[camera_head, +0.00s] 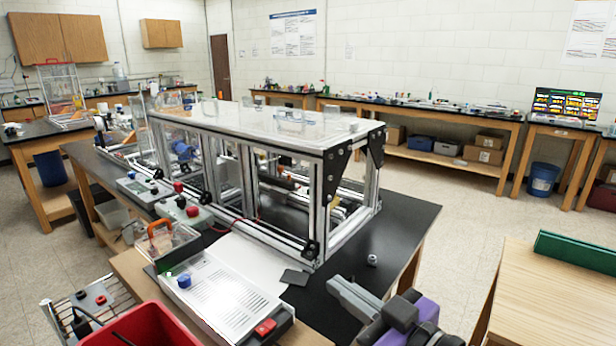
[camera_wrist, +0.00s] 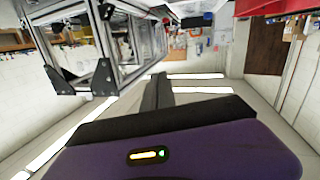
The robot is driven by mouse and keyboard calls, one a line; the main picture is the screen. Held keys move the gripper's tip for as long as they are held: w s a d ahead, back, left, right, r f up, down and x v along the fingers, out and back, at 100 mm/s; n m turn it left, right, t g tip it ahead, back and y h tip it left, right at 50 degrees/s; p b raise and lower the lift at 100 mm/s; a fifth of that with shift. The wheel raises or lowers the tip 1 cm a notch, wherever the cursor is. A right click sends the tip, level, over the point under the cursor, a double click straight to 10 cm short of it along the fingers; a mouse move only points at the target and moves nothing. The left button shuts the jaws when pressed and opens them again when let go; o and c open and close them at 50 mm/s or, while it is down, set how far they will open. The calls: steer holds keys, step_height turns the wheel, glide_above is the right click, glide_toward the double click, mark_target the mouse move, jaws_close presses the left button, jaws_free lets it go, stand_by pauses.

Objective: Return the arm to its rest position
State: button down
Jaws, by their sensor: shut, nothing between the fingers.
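My gripper (camera_head: 345,290) is at the lower right of the head view, with grey fingers and a purple and dark body behind them. The fingers are shut together with nothing between them. They point left and up, over or beside the front right part of the black table top (camera_head: 408,222). In the wrist view the closed dark fingers (camera_wrist: 157,92) reach up from the purple housing. The aluminium extrusion frame (camera_head: 318,185) with clear panels stands on the black table, beyond the fingers. It also shows at the upper left of the wrist view (camera_wrist: 103,78).
A white device (camera_head: 225,285) with a red button lies left of my gripper. A red bin (camera_head: 140,330) is at the lower left. A wooden table (camera_head: 550,300) with a green case (camera_head: 575,252) stands at right. Open floor (camera_head: 480,215) lies between the tables.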

steer(key=s+d+f+m+t+h, duration=0.5)
steer(key=s+d+f+m+h, duration=0.35)
steer(key=d, duration=0.35)
steer(key=s+f+g, duration=0.1)
steer(key=s+f, duration=0.2)
steer(key=s, duration=0.6)
steer(key=s+d+f+g+h, duration=0.1)
steer(key=s+f, duration=0.1)
steer(key=s, duration=0.8)
steer(key=s+d+f+g+h, duration=0.1)
steer(key=s+f, duration=0.2)
steer(key=s, duration=0.6)
steer(key=shift+s+d+f+g, duration=0.15)
steer(key=shift+s+f+g, duration=0.2)
steer(key=shift+s+g, duration=0.05)
